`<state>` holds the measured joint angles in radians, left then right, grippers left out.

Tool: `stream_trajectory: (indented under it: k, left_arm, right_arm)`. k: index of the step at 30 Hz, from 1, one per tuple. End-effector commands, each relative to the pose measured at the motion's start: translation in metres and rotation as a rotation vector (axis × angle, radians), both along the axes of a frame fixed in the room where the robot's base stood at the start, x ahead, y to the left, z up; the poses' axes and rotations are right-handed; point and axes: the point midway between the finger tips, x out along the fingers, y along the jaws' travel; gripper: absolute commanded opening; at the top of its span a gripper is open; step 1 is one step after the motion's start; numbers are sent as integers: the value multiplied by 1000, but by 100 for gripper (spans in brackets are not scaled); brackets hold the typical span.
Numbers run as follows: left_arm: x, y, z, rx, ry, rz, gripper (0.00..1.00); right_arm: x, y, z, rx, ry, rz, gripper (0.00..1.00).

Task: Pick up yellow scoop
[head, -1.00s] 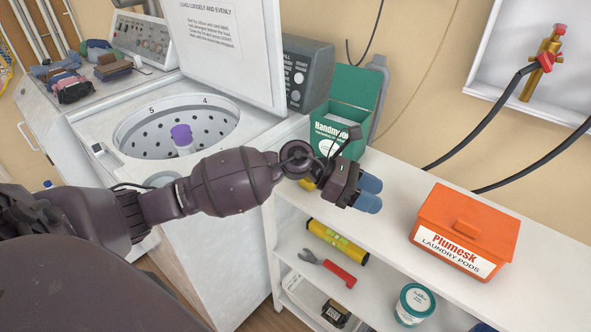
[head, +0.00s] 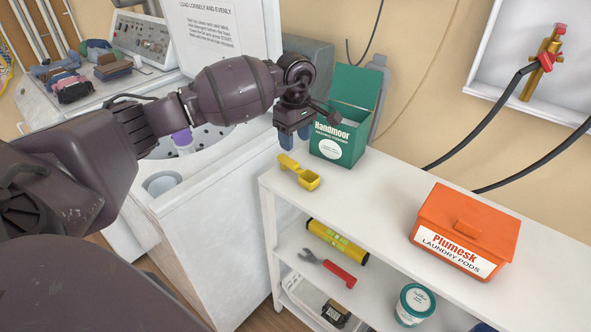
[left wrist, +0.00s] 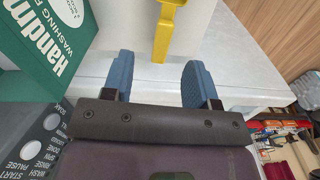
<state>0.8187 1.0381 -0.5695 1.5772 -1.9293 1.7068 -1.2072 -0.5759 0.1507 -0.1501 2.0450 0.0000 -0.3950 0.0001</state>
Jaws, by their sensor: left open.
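The yellow scoop (head: 301,173) lies on the white shelf top, near its left end, in front of the green Handmoor box (head: 341,135). My left gripper (head: 294,134) is above and behind the scoop, with blue fingertips, open and empty. In the left wrist view the scoop (left wrist: 166,32) shows at the top, its handle pointing down toward the gap between the two open blue fingers (left wrist: 160,82). The scoop is apart from the fingers. The top of the scoop is cut off by that view's edge. My right gripper is in no view.
The open green box stands close to the gripper's right. An orange laundry pods box (head: 464,232) sits farther right on the shelf top (head: 383,196). The washing machine, its lid up, is at left. A yellow level (head: 337,241) and red-handled wrench (head: 327,267) lie on the lower shelf.

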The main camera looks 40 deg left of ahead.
Motion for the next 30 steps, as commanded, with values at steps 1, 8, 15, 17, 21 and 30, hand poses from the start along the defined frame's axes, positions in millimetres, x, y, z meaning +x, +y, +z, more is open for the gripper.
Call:
stream_trajectory:
  k: [1, 8, 15, 17, 21, 30]
  left_arm:
    - [-1, -1, -11, -2, 3, 1, 53]
    - [-1, -1, -34, -2, 1, 0, 53]
    - [-7, -6, -61, -6, 1, 0, 53]
    - [-7, -5, -69, -5, 2, 2, 53]
    - [-7, -6, -82, -4, 1, 0, 53]
    - [-7, -5, -84, -3, -2, 0, 53]
  right_arm:
    - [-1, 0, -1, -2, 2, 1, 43]
    - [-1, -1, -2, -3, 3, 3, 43]
    - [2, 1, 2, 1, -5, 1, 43]
    - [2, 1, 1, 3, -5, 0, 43]
    - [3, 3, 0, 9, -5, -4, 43]
    - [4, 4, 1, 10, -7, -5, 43]
